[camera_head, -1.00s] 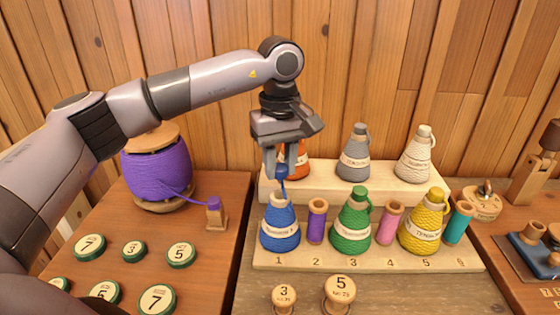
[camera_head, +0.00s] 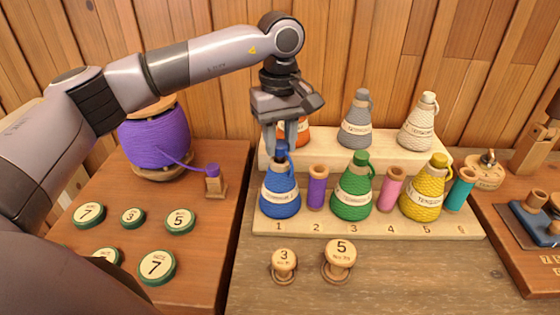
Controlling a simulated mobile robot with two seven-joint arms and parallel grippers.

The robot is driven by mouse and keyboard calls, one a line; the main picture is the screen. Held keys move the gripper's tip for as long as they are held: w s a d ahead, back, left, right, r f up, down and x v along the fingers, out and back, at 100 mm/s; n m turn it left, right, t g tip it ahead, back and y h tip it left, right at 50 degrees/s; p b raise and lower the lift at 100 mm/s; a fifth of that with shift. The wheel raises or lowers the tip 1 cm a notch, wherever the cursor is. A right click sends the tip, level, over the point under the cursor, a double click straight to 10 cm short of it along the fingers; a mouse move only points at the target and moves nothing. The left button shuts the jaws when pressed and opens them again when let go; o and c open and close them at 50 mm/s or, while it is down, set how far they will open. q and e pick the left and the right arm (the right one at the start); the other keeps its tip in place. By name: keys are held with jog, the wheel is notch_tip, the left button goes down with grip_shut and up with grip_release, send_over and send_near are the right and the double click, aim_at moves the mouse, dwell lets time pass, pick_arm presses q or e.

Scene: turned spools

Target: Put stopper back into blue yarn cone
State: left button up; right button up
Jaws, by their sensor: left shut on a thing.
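The blue yarn cone (camera_head: 280,198) stands upright at place 1 on the lower step of the pale wooden rack. The blue stopper (camera_head: 281,150), with a loop hanging at its side, is at the mouth of the cone. My left gripper (camera_head: 281,143) points down directly above the cone and is shut on the stopper. The fingers partly hide the stopper's top, and I cannot tell how deep it sits in the mouth. My right gripper is not in view.
Beside the blue cone stand a purple spool (camera_head: 317,190), a green cone (camera_head: 352,190), a pink spool (camera_head: 390,188) and a yellow cone (camera_head: 424,192). An orange cone (camera_head: 298,133) stands close behind my left gripper. Numbered knobs (camera_head: 339,255) stand in front.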

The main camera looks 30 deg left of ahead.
pick_arm(q)
jog(key=shift+f+b, duration=0.5)
jog(key=shift+f, duration=0.5)
jog(key=o, duration=1.5)
jog(key=shift+r, duration=0.1)
jog(key=shift+r, duration=0.2)
notch_tip(320, 180, up, 9)
jog(key=p, duration=0.7)
jog(key=shift+f, duration=0.1)
jog(key=shift+f, duration=0.1)
